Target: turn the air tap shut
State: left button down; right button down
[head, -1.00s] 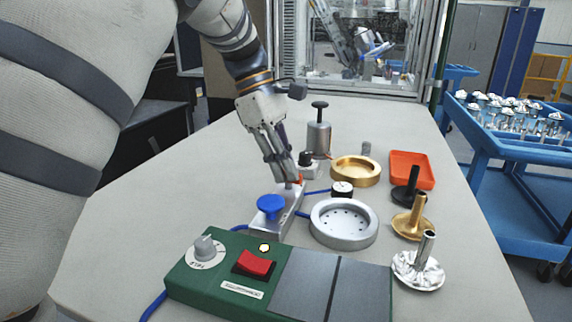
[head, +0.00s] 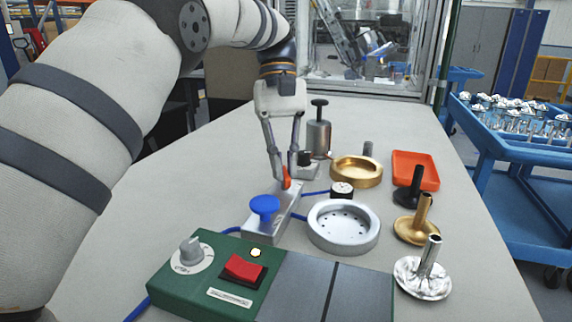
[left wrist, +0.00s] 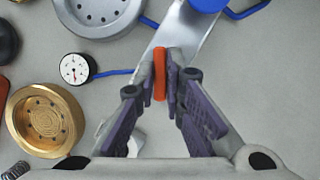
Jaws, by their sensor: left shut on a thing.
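The air tap's orange lever (head: 286,177) stands on a grey metal block (head: 262,228) that also carries a blue knob (head: 264,206). My left gripper (head: 284,183) comes down from above and is shut on the orange lever. In the left wrist view the lever (left wrist: 159,73) sits between the two fingertips (left wrist: 163,78), with the block (left wrist: 196,38) beneath. There the lever lies at a slant to the block's length. The lever's lower part and the tap's body are hidden by the fingers. My right gripper is not in view.
A green control box (head: 205,292) with a red switch stands in front. A round silver housing (head: 343,227), a small gauge (head: 341,190) and a brass ring (head: 356,171) stand right of the tap. Blue hoses run from the block. The table left of the block is clear.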

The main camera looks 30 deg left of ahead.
pick_arm(q)
jog(key=m+y, duration=0.1)
jog(key=m, duration=0.2)
jog(key=shift+w+g, duration=0.1)
jog(key=shift+g, duration=0.2)
jog(key=shift+d+m+y+b, duration=0.1)
jog(key=shift+m+y+b, duration=0.3)
jog(key=shift+m, duration=0.9)
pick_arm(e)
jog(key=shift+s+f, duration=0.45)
pick_arm(q)
jog(key=c, duration=1.7)
grip_release()
